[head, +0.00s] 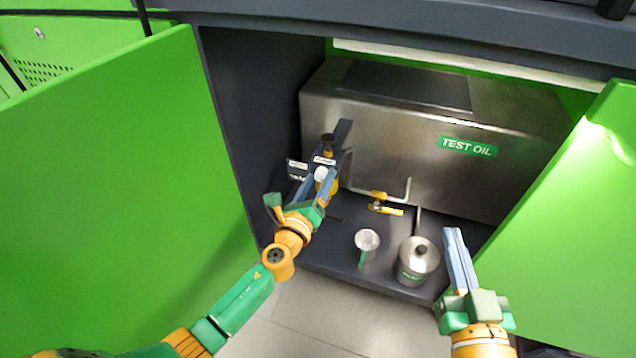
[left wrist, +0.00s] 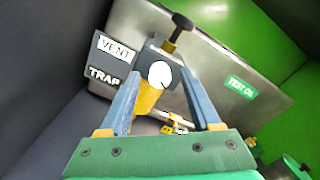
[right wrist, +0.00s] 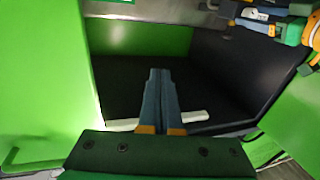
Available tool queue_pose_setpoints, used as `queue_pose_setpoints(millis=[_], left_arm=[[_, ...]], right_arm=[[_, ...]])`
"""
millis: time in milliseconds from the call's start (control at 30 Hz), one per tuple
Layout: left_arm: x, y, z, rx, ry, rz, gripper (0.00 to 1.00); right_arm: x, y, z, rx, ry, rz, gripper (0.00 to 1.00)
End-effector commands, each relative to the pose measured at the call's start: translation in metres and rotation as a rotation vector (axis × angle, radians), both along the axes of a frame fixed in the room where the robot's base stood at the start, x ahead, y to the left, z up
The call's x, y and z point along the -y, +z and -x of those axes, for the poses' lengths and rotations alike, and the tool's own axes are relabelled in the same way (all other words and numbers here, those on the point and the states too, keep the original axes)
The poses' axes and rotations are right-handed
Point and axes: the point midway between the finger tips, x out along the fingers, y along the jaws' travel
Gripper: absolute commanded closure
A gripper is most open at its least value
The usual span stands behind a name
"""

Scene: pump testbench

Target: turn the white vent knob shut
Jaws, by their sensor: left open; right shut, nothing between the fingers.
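The white vent knob (head: 321,173) is on the trap assembly at the left inside the cabinet. My left gripper (head: 318,186) is open in front of the knob. It also shows in the left wrist view (left wrist: 158,88); whether a finger touches the knob I cannot tell. My right gripper (head: 453,232) is shut and empty, right of the metal can; it shows in the right wrist view (right wrist: 158,72).
A steel TEST OIL tank (head: 420,130) fills the cabinet's back. A yellow-handled valve (head: 384,204), a white-topped cup (head: 367,240) and a lidded metal can (head: 418,258) stand in front of it. Open green doors (head: 110,170) flank the opening on both sides.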

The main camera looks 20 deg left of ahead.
Motion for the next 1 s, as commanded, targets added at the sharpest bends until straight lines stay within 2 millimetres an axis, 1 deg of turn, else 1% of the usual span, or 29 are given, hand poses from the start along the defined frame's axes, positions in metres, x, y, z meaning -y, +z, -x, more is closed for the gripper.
queue_pose_setpoints(millis=[233,267,300,367,400,467,500,833,900,1000], left_arm=[[0.0,0.0,-0.001,-0.001,-0.001,0.001,0.36],[0.0,0.0,-0.001,-0.001,-0.001,0.002,0.41],[0.0,0.0,-0.001,-0.001,-0.001,0.002,0.52],[0.0,0.0,-0.001,-0.001,-0.001,0.002,0.68],[0.0,0.0,-0.001,-0.001,-0.001,0.002,0.79],[0.0,0.0,-0.001,-0.001,-0.001,0.002,0.95],[0.0,-0.001,-0.001,-0.001,-0.001,0.002,1.0],[0.0,-0.001,-0.001,-0.003,0.0,0.039,1.0],[0.0,-0.001,-0.001,-0.004,0.0,0.068,1.0],[0.001,-0.002,-0.001,-0.007,0.0,0.129,1.0]], right_arm=[[0.0,0.002,0.0,0.009,0.001,-0.002,1.0],[0.0,0.002,0.0,0.009,0.001,-0.002,1.0],[0.0,0.001,0.0,0.008,0.001,-0.002,1.0],[0.0,0.001,0.0,0.008,0.001,-0.002,1.0],[0.0,0.001,0.0,0.008,0.001,-0.002,1.0],[0.0,0.001,0.0,0.008,0.001,-0.002,1.0],[0.0,0.001,0.0,0.007,0.001,-0.002,1.0],[-0.001,0.003,0.0,0.024,0.002,-0.006,1.0],[-0.001,0.008,0.0,0.047,0.003,-0.01,1.0],[-0.002,0.02,0.001,0.106,0.008,-0.023,1.0]])
